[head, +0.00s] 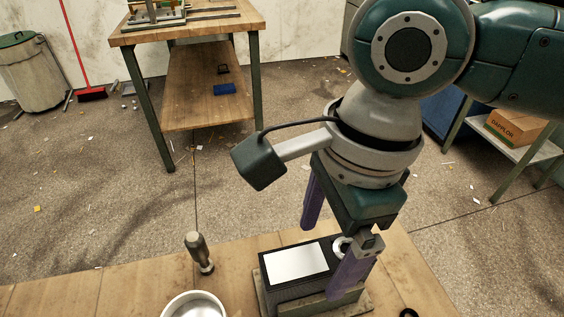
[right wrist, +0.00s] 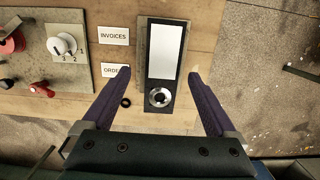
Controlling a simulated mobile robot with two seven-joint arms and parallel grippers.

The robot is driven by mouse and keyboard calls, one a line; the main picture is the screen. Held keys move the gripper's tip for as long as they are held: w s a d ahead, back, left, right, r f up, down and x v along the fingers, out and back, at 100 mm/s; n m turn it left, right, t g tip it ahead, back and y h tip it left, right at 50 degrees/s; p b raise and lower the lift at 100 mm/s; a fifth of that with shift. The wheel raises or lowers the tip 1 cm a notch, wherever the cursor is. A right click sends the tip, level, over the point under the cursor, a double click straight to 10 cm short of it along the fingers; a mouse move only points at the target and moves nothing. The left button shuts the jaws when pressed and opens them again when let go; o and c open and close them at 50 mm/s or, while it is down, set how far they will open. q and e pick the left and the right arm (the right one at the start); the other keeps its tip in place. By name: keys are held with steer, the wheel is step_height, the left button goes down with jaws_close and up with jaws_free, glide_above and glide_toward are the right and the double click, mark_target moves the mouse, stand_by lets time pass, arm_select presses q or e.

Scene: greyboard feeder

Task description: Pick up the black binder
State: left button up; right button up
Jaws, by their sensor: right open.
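My right gripper (head: 326,262) is open and empty, with purple fingers pointing down at the binder. In the right wrist view its fingertips (right wrist: 160,72) lie apart on either side of the binder, with gaps to it. One finger hides part of the binder in the head view. My left gripper is not in view.
A round metal dish (head: 193,296) and a dark-handled tool (head: 200,255) stand left of the binder. In the right wrist view, a panel with a dial (right wrist: 62,44) and red knobs lies left, beside an INVOICES card (right wrist: 114,36). A black ring (right wrist: 126,101) lies nearby.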

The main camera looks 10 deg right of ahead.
mark_target(318, 257)
steer(key=f, duration=0.3)
steer(key=shift+w+a+f+b, duration=0.1)
steer(key=shift+a+f+b, duration=0.1)
steer(key=shift+f+b, duration=0.1)
steer(key=shift+c, duration=0.2)
jaws_close()
